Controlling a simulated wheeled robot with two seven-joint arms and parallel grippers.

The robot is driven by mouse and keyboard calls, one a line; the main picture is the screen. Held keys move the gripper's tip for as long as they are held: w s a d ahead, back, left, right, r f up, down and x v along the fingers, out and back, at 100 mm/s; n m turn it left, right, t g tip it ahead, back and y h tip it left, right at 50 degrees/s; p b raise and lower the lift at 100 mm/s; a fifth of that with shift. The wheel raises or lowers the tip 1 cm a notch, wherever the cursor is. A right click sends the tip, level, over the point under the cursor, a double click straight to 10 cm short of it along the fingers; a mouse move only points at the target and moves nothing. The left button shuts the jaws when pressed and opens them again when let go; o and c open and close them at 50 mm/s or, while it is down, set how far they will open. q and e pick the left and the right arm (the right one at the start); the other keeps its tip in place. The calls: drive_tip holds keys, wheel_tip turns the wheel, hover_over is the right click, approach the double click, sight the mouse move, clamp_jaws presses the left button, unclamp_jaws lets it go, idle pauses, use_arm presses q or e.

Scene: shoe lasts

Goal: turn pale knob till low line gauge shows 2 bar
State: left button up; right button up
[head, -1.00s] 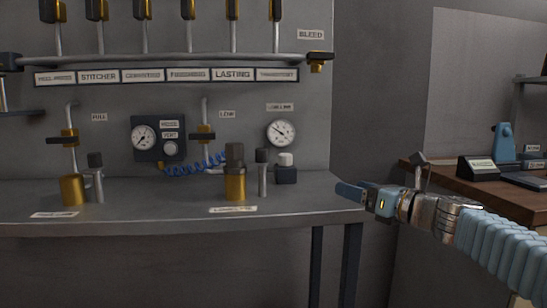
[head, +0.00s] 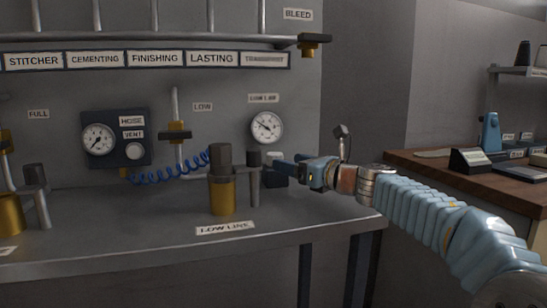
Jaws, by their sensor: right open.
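The pale knob (head: 273,156) caps a small dark block on the bench, just below the low line gauge (head: 267,127). The gauge is a round white dial on the back wall. Its needle points to the upper left, and its numbers are too small to read. My right gripper (head: 282,171) is open. It reaches in from the right with its fingers pointing left, at about the height of the knob's block. The fingers partly cover the block, and I cannot tell whether they touch it. My left gripper is not in view.
A dark-topped brass regulator (head: 221,190) stands behind the "LOW LINE" label (head: 225,229), with a slim dark-topped post (head: 254,175) beside the knob. A hose and vent panel (head: 116,138) with a blue coiled hose (head: 170,172) is left. A wooden desk (head: 430,165) stands right.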

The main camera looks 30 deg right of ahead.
sight(275, 153)
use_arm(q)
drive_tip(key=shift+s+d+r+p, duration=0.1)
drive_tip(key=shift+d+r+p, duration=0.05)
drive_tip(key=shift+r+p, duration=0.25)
use_arm(e)
drive_tip(key=x, duration=0.6)
drive_tip(key=shift+w+a, duration=0.1)
drive_tip(key=shift+w, duration=0.1)
drive_tip(key=c, duration=0.9)
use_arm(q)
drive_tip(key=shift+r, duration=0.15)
use_arm(e)
drive_tip(key=shift+c, duration=0.2)
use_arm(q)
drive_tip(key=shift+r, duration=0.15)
use_arm(e)
drive_tip(key=shift+n+y, duration=0.3)
drive_tip(key=shift+y, duration=0.2)
